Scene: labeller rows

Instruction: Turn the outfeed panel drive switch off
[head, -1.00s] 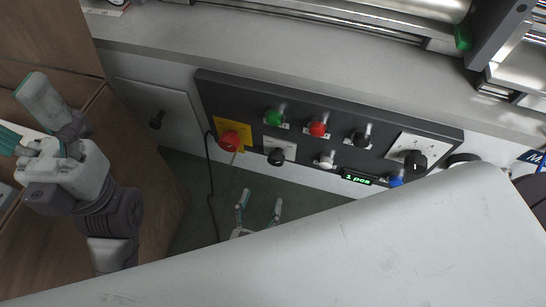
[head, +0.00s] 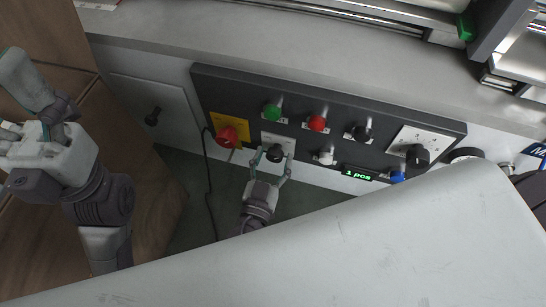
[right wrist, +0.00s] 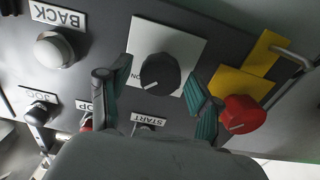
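The outfeed panel (head: 330,110) is a long dark panel below the worktop. A black rotary knob on a white plate (head: 274,153) sits in its lower row, right of the red knob. The right wrist view shows this knob (right wrist: 160,72) with a white mark at its lower edge and lettering that looks like "ON" beside it. My right gripper (head: 269,166) is open, its fingers on either side of the knob; in the right wrist view (right wrist: 149,84) gaps show between fingers and knob. My left gripper (head: 20,108) is empty and looks open at the far left, partly cut off.
A red knob on a yellow plate (head: 227,135) is close to my right gripper's left finger. Green (head: 271,112) and red (head: 317,123) buttons sit above. A white button (head: 325,157), a display reading "1 pcs" (head: 358,173) and a larger black knob (head: 417,156) lie rightward.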

